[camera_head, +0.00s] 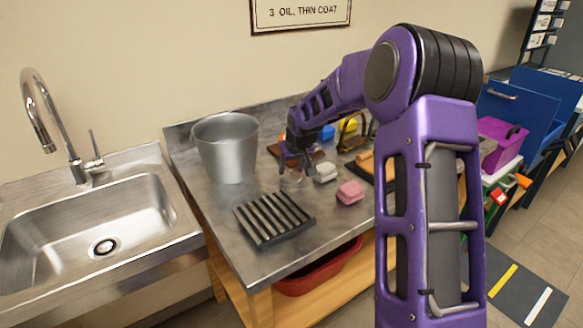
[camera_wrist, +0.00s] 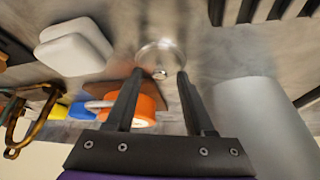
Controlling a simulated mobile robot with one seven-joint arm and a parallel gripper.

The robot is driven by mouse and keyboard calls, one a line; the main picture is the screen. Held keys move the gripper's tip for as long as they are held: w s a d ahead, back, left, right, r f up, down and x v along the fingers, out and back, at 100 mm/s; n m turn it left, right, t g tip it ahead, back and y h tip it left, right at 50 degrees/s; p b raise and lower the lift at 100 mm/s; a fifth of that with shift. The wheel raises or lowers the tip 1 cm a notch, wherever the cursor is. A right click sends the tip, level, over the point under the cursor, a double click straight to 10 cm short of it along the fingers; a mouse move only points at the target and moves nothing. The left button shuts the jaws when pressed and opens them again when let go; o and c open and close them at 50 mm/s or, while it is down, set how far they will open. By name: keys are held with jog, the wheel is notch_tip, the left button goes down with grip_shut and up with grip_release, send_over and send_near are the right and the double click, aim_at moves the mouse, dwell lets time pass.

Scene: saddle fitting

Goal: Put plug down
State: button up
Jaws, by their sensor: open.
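The plug (camera_wrist: 160,57) is a round, shiny metal disc with a small knob. It appears to rest on the grey metal worktop (camera_head: 215,215), and it shows small and pale in the head view (camera_head: 291,181). My gripper (camera_wrist: 159,75) is open, with its two dark fingers apart on either side of the plug's near edge in the wrist view. I cannot tell whether a finger touches it. In the head view my gripper (camera_head: 293,168) is low over the worktop, just above the plug.
A metal bucket (camera_head: 226,150) stands left of my gripper, a slatted dark rack (camera_head: 272,218) in front. A white block (camera_head: 325,172) and a pink sponge (camera_head: 350,192) lie to the right. An orange item (camera_wrist: 148,106) is close by. The sink (camera_head: 95,225) is at left.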

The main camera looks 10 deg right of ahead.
jog(key=p+v, duration=0.1)
jog(key=v, duration=1.1)
jog(key=shift+p, duration=0.35)
jog(key=shift+r, duration=0.1)
